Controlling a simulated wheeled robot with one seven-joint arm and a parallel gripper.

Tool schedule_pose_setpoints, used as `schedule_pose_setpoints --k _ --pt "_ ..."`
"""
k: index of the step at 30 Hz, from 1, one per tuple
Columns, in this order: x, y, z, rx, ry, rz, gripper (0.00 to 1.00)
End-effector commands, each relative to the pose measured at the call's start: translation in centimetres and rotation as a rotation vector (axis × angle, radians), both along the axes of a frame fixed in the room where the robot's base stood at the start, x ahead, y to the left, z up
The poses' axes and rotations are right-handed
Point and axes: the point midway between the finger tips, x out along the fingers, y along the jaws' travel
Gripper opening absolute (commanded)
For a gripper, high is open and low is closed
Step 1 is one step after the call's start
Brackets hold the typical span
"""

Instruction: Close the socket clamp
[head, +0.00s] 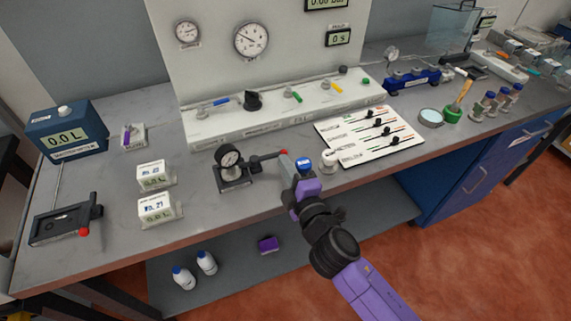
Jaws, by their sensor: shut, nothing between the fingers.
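A black clamp-like fixture (235,179) stands on the bench at the middle, with a round gauge on top. No label shows which fixture is the socket clamp.
A blue-topped container (304,164) and a white vessel (328,161) stand close right of my gripper. Two white display boxes (152,174) (156,209) stand left of the middle fixture. A white valve panel (285,113) is behind. Bare bench lies in front of the fixture.

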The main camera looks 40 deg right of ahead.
Motion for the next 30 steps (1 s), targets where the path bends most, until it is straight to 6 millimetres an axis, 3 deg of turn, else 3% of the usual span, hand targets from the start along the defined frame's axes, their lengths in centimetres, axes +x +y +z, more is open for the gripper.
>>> schedule_pose_setpoints --k 15,30 --pt "-6.4 2.4 0.0 0.000 0.003 -0.002 0.00" --pt "-7.1 2.8 0.3 0.000 0.001 -0.001 0.00"
